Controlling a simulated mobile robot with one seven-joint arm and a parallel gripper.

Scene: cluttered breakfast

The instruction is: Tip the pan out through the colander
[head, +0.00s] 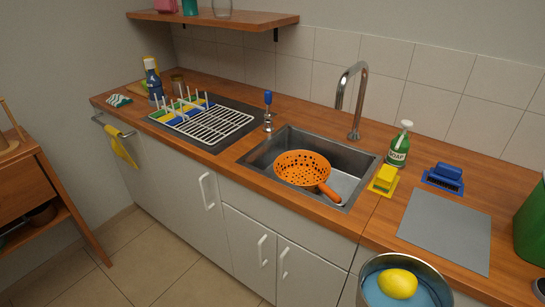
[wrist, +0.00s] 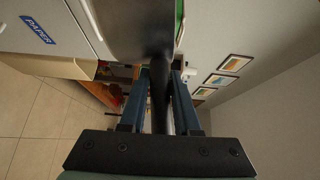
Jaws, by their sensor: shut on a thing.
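The pan (head: 432,270) is a metal vessel at the bottom right of the head view, cut off by the frame edge. A yellow lemon (head: 397,283) sits in blue liquid (head: 375,296) inside it. My gripper (wrist: 160,72) shows only in the wrist view, with its two blue fingers shut on the pan's dark handle (wrist: 160,95). The pan's grey body (wrist: 140,30) is beyond the fingers. The orange colander (head: 300,167) rests in the sink (head: 345,160), its handle pointing to the lower right. The pan is in front and to the right of the sink, apart from the colander.
A tap (head: 357,100) rises behind the sink. A grey mat (head: 447,228) lies bare. A dish rack (head: 210,122) stands left, and a green container (head: 532,225) far right.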

